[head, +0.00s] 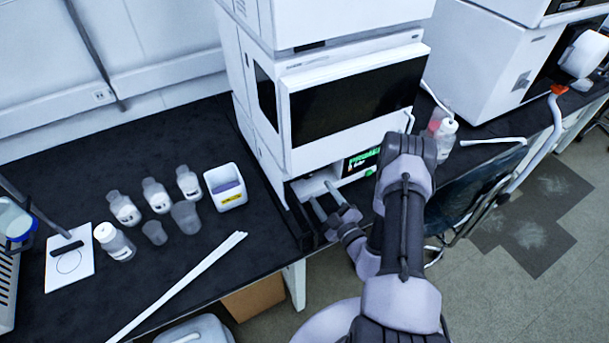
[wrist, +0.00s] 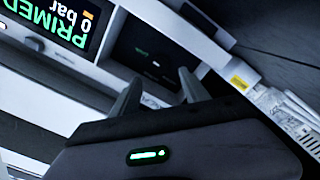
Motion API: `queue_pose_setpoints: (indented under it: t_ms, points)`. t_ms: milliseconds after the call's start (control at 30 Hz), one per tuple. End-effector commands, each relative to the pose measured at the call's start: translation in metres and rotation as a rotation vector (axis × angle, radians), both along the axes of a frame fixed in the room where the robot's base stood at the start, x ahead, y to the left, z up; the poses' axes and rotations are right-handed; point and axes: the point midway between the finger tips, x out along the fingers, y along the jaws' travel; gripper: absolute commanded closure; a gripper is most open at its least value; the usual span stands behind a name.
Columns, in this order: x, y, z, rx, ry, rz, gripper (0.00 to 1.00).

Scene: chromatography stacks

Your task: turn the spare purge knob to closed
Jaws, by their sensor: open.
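The chromatography stack (head: 345,40) stands on the black bench, with a lit green display (head: 362,158) on its lower pump module. In the wrist view the display (wrist: 50,28) reads "PRIMED" and "0 bar". My gripper (head: 321,198) is open at the front of the lowest module, left of and below the display. In the wrist view its two fingers (wrist: 160,92) are spread and point at a dark recessed panel (wrist: 150,48) with a small green light and a small pale spot. I cannot make out a purge knob or its setting; the fingers may hide it.
Several bottles and cups (head: 155,195), a white bin (head: 226,187) and a long white rod (head: 180,285) lie on the bench at left. A wash bottle (head: 445,138) stands right of the stack. In the wrist view, a yellow label (wrist: 239,83) and white cabling lie right of the fingers.

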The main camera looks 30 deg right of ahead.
Motion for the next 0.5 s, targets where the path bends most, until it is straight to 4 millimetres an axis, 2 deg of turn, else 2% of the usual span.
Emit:
queue_pose_setpoints:
  t_ms: [33,200,333,500]
  points:
    - [0.015,0.003,0.000,-0.004,-0.005,0.006,0.47]
    - [0.059,0.004,-0.001,-0.005,-0.004,0.006,0.47]
    - [0.081,0.004,-0.001,-0.004,-0.003,0.004,0.47]
    - [0.096,0.004,0.000,-0.002,-0.001,0.003,0.47]
